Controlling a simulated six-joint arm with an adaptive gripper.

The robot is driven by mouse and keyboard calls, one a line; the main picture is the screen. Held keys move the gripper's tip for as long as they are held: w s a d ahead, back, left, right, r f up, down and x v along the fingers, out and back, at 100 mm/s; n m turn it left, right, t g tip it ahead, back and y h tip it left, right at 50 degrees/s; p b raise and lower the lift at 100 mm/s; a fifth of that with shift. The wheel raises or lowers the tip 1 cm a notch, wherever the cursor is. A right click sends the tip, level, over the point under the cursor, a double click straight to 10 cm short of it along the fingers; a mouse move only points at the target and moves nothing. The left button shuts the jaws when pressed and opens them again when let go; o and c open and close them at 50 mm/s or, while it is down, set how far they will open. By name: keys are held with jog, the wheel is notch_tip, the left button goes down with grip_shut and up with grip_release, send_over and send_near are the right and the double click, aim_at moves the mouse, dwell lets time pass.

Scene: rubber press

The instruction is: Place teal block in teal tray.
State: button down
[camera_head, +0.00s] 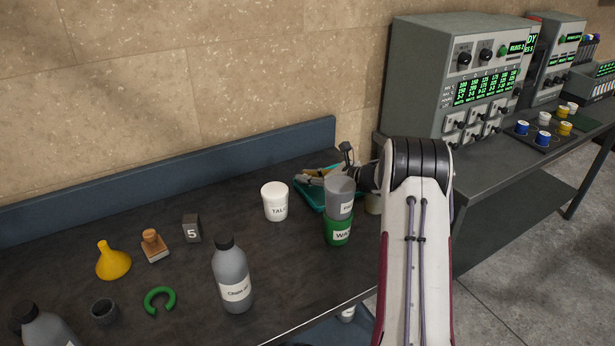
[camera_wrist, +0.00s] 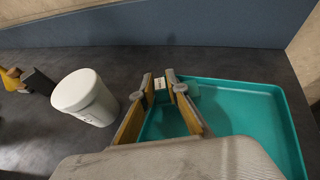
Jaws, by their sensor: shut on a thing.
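The teal tray (camera_wrist: 262,84) lies at the right of the wrist view; in the head view its rim (camera_head: 310,200) shows partly behind cups and my gripper. My gripper (camera_wrist: 165,88) has its fingertips over the tray's left side, near its far left corner. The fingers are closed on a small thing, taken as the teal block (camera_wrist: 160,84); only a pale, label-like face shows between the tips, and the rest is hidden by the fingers. I cannot tell whether it touches the tray floor. In the head view my gripper (camera_head: 312,178) is small and partly hidden.
A white tub (camera_wrist: 86,97) stands left of my gripper. A grey bottle (camera_head: 232,275) is nearer. A blue ledge (camera_head: 170,180) runs behind.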

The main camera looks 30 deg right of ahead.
jog(key=shift+f, duration=0.1)
jog(key=c, duration=2)
grip_release()
jog(key=shift+s+d+r, duration=0.1)
jog(key=shift+s+r, duration=0.05)
jog(key=shift+r, duration=0.1)
jog(key=v, duration=1.1)
jog(key=shift+s+d+r, duration=0.1)
jog(key=shift+s+d, duration=0.05)
jog(key=shift+s, duration=0.1)
jog(key=shift+r, duration=0.1)
